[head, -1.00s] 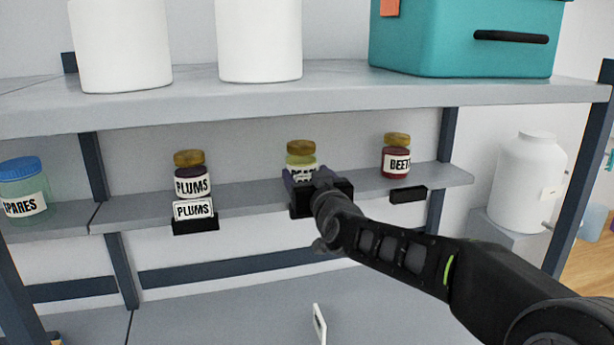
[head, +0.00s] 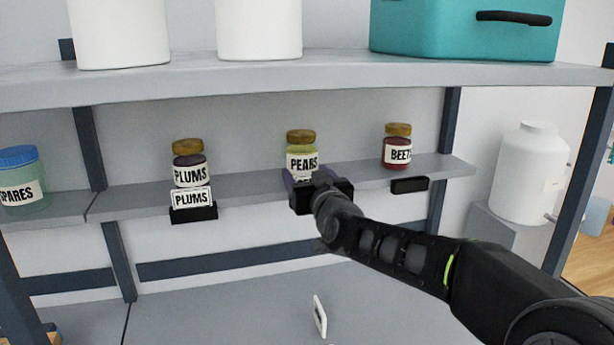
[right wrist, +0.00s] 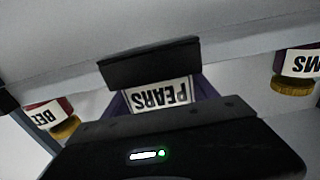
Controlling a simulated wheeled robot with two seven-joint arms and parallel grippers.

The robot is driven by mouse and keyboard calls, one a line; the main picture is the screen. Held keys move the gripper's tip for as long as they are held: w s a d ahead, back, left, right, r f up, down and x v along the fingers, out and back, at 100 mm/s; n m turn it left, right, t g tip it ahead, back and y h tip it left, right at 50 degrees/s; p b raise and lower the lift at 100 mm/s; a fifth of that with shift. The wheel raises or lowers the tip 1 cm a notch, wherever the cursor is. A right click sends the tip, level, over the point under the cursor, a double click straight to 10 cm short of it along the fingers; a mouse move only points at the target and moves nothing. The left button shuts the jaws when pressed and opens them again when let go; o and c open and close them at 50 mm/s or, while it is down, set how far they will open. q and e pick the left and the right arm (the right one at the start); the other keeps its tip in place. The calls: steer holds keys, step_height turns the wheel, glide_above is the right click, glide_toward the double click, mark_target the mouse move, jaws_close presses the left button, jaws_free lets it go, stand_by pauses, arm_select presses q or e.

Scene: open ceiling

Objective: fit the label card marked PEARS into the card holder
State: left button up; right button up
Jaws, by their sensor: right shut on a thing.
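My right gripper (head: 304,181) is at the shelf edge in front of the PEARS jar (head: 303,140). Its purple fingers are shut on the PEARS label card (right wrist: 158,95), which reads upside down in the right wrist view. The black card holder (right wrist: 150,68) shows just above the card there, against the card's lower edge. I cannot tell how deep the card sits in it. In the head view my gripper hides the holder and most of the card. My left gripper is not in view.
A PLUMS jar (head: 188,165) stands behind a holder (head: 193,214) with a PLUMS card (head: 191,197). A BEETS jar (head: 397,147) stands behind an empty holder (head: 409,185). A white-faced piece (head: 320,317) stands on the lower surface. The upper shelf (head: 330,76) overhangs.

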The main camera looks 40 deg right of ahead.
steer(key=shift+f, duration=0.15)
steer(key=o, duration=1.4)
steer(key=b+v, duration=0.1)
steer(key=v, duration=0.6)
steer(key=shift+s+a+b, duration=0.15)
steer(key=shift+s+b, duration=0.25)
